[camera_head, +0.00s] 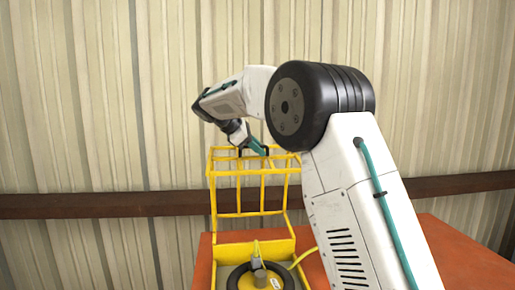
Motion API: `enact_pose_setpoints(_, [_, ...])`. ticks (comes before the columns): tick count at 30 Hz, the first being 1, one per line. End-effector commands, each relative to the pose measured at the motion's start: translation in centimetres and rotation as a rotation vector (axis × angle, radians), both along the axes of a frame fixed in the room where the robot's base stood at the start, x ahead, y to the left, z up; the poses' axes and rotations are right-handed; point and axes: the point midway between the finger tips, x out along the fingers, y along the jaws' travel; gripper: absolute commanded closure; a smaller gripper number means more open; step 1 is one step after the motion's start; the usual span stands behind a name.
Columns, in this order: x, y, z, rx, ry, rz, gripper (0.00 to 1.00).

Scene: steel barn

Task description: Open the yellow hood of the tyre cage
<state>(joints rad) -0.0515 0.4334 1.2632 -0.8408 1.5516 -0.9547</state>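The yellow hood (237,214) of the tyre cage is a frame of thin bars. It stands raised, roughly upright, at the back edge of the cage's yellow base (232,249). A black tyre (238,284) with a hub lies in the base, its lower part cut off by the picture edge. My gripper (254,151) is at the hood's top bars, with teal and dark parts close to them. Whether its fingers touch or grip a bar is too small to tell.
The cage stands on an orange-red tabletop (462,256), clear at the right. A yellow hose (304,256) runs right from the cage behind my arm. A corrugated wall (90,100) with a brown rail (100,205) stands behind.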

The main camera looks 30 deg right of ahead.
Motion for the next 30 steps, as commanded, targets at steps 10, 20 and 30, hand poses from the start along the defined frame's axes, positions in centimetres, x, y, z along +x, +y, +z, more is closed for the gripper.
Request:
enact_pose_setpoints(10, [0.1, 0.5, 0.1, 0.002, -0.003, 0.006, 0.80])
enact_pose_setpoints(20, [0.3, 4.1, 3.2, 0.002, -0.004, 0.009, 0.80])
enact_pose_setpoints(30, [0.2, 6.3, 5.2, 0.001, -0.002, 0.007, 0.80])
